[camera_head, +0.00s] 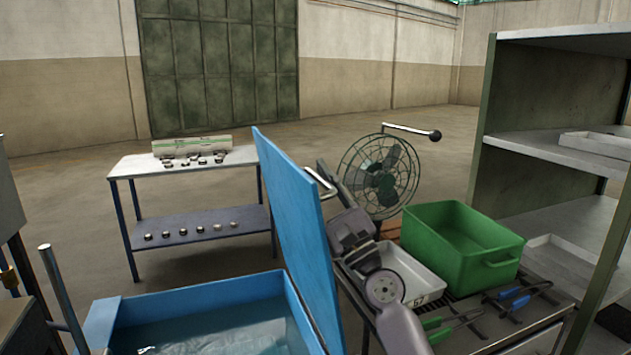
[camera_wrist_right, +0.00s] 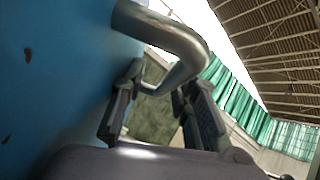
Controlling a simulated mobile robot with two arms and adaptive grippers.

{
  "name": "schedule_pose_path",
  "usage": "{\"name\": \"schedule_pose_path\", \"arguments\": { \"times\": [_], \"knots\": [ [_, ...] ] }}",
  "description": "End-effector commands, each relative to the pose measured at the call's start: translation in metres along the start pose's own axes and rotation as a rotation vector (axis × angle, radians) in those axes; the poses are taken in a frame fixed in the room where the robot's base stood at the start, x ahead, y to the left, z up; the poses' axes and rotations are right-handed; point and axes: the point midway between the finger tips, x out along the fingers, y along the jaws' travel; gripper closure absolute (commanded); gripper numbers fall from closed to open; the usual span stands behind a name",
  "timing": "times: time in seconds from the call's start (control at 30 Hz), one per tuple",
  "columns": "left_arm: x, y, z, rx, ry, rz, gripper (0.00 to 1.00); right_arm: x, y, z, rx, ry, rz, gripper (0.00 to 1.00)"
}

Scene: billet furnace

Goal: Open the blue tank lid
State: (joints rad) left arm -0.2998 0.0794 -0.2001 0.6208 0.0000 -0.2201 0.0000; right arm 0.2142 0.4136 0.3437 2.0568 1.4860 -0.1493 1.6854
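The blue tank (camera_head: 190,300) stands at the bottom of the head view with water in it. Its blue lid (camera_head: 290,230) is raised and stands nearly upright on the tank's right side. A metal handle (camera_head: 322,186) sticks out from the lid's right face. My right gripper (camera_head: 332,178) is at this handle. In the right wrist view the bent handle (camera_wrist_right: 180,45) passes between the two fingers of the right gripper (camera_wrist_right: 160,95), which are apart with gaps beside the bar. The lid (camera_wrist_right: 50,70) fills the left of that view. My left gripper is out of view.
A rack table (camera_head: 490,335) right of the lid holds a green crate (camera_head: 455,265), a white tray (camera_head: 410,270) and tongs (camera_head: 455,322). A fan (camera_head: 380,178) stands behind. Shelves (camera_head: 540,140) stand at the right, a worktable (camera_head: 130,165) at the back left.

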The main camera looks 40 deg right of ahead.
Motion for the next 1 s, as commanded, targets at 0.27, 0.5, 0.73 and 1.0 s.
{"name": "schedule_pose_path", "arguments": {
  "times": [0.27, 0.5, 0.73, 1.0],
  "knots": [
    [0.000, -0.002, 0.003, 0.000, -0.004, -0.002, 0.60, 0.000, 0.000, 0.001, -0.001, -0.002, 0.001, 0.69],
    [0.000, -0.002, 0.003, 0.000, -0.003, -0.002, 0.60, -0.009, 0.001, 0.000, 0.002, 0.000, 0.002, 0.69],
    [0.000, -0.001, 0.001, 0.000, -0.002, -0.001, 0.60, -0.038, 0.000, -0.001, 0.006, 0.003, -0.004, 0.69],
    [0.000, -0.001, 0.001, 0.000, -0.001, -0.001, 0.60, -0.089, 0.000, -0.001, 0.003, 0.003, -0.004, 0.69]
  ]
}}
